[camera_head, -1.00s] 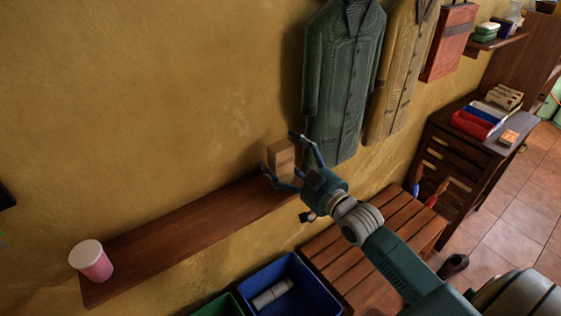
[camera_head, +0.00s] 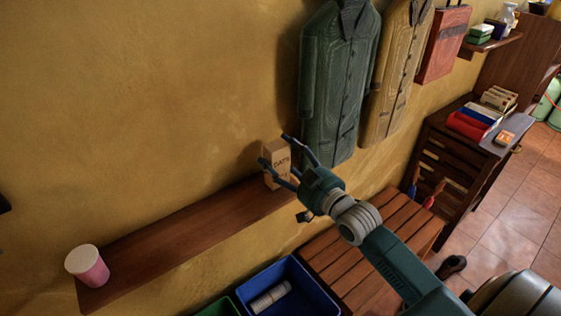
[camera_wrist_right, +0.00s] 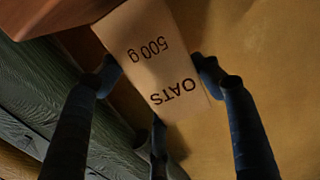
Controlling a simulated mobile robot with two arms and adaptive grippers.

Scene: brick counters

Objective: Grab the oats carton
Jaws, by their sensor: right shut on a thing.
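The oats carton (camera_head: 275,156) is a tan box marked "OATS" at the right end of the wall shelf (camera_head: 178,222). In the right wrist view the carton (camera_wrist_right: 152,60) shows upside-down lettering "OATS" and "500 g". My right gripper (camera_head: 274,150) is shut on the carton, with fingers on both its sides; the fingers also show in the right wrist view (camera_wrist_right: 158,72). The carton looks upright at the shelf; whether its base touches the board I cannot tell. My left gripper is not in view.
A pink cup with a pale top (camera_head: 87,265) stands at the shelf's left end. A green coat (camera_head: 337,85) and a tan coat (camera_head: 398,65) hang to the right. Below are a slatted bench (camera_head: 372,235) and a blue crate (camera_head: 290,283). The shelf's middle is clear.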

